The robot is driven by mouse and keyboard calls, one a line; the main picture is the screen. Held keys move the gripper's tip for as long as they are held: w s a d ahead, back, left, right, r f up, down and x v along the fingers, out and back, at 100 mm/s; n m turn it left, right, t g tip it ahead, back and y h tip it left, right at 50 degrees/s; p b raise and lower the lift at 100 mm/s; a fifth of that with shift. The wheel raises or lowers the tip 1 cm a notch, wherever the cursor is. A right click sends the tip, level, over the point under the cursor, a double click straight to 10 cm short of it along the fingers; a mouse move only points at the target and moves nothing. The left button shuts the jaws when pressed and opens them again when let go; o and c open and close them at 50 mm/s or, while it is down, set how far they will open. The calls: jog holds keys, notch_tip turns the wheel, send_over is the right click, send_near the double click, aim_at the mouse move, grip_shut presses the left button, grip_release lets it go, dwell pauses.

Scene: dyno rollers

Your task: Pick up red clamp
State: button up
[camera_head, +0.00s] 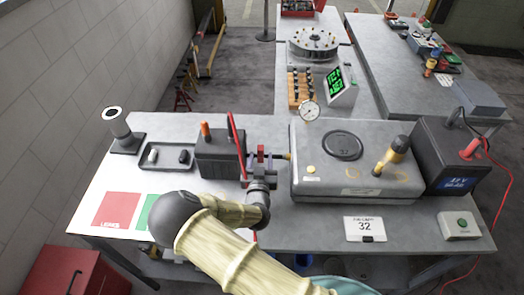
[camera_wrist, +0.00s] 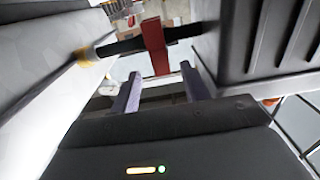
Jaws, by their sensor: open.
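The red clamp (camera_wrist: 155,45) sits on a black hose (camera_wrist: 120,45) in the wrist view, its lower end hanging down. It also shows small in the head view (camera_head: 260,152), in the gap between the black box and the grey tank. My gripper (camera_wrist: 161,80) is open, with purple fingers to the left and right of the clamp's lower end and nothing held. In the head view my gripper (camera_head: 260,160) is at the clamp, partly hidden by my wrist. I cannot tell whether a finger touches the clamp.
The ribbed black box (camera_head: 220,155) stands close on the left, with an upright red rod (camera_head: 236,145) beside it. The grey tank (camera_head: 355,185) stands close on the right. A tray (camera_head: 150,165) and a red square (camera_head: 118,210) lie farther left on the bench.

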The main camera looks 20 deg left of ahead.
aim_at(260, 152)
jog(key=x, duration=0.3)
jog(key=shift+a+r+p, duration=0.15)
jog(key=shift+a+p, duration=0.05)
jog(key=shift+p, duration=0.15)
jog(key=shift+s, duration=0.1)
jog(key=shift+d, duration=0.1)
grip_shut()
notch_tip(260, 152, up, 10)
jog(key=b, duration=0.2)
dwell(0.5)
dwell(0.4)
